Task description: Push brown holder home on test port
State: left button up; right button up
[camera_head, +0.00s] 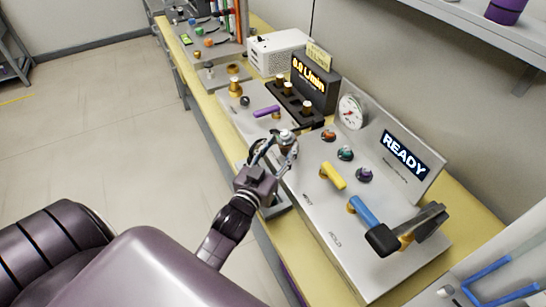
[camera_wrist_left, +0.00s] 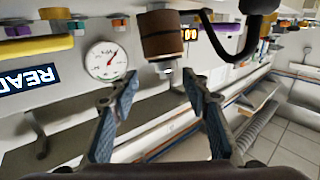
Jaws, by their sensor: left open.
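The brown holder (camera_wrist_left: 160,35) shows at the top of the left wrist view as a brown cylinder with a metal nut-like end. My left gripper (camera_wrist_left: 160,82) is open, its two blue-padded fingers on either side below that metal end. Nothing is clearly held between the fingers, and I cannot tell whether they touch the holder. In the head view my left gripper (camera_head: 276,147) is at the near edge of the bench, beside a small metal-topped part (camera_head: 286,136). The gripper and arm hide much of the holder and port there. My right gripper is not in view.
A sloped grey console (camera_head: 330,235) has a yellow handle (camera_head: 333,175), a blue handle (camera_head: 364,211) and a dark lever (camera_head: 420,222). Behind stand a gauge (camera_head: 351,111) and a READY sign (camera_head: 404,156). A purple handle (camera_head: 266,111) is farther along. The floor at left is clear.

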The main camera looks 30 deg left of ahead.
pick_arm(q)
jog(key=shift+s+d+r, duration=0.15)
jog(key=shift+s, duration=1.2)
jog(key=shift+s+d+r, duration=0.1)
jog(key=shift+s+d, duration=0.05)
jog(key=shift+s, duration=1.2)
